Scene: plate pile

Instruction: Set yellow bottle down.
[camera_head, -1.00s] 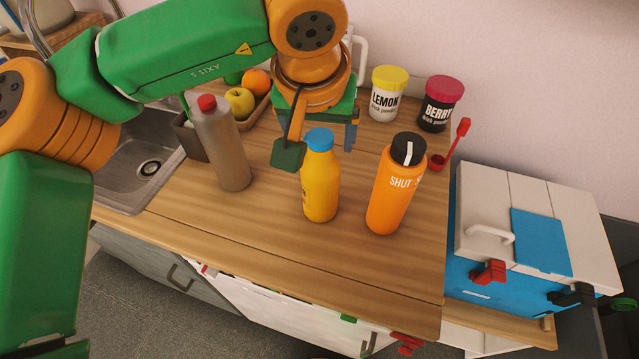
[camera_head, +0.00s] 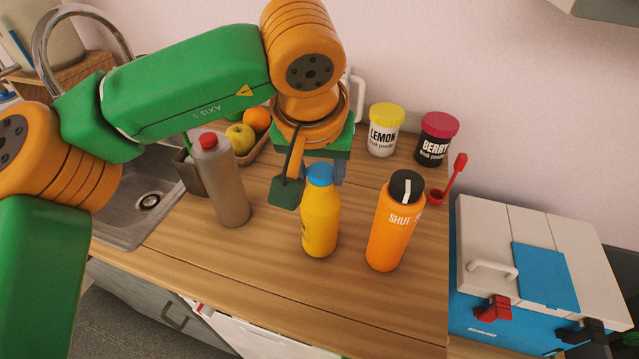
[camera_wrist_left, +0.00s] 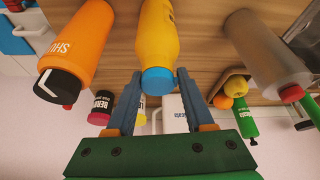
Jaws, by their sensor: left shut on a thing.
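The yellow bottle (camera_head: 320,222) with a blue cap stands upright over the wooden counter (camera_head: 270,290), and its base appears to rest on the wood. My left gripper (camera_head: 322,172) is behind the bottle's upper part, shut on it. In the left wrist view the yellow bottle (camera_wrist_left: 158,35) shows between the two fingers of the gripper (camera_wrist_left: 157,76), with its cap toward the palm. The bottle hides part of the fingers in the head view. My right gripper is in neither view.
An orange shaker bottle (camera_head: 392,228) stands close on the right, a grey bottle (camera_head: 226,185) on the left. Lemon (camera_head: 384,132) and berry (camera_head: 434,142) jars, a red scoop (camera_head: 448,180) and a fruit tray (camera_head: 263,148) are behind. The front counter is clear.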

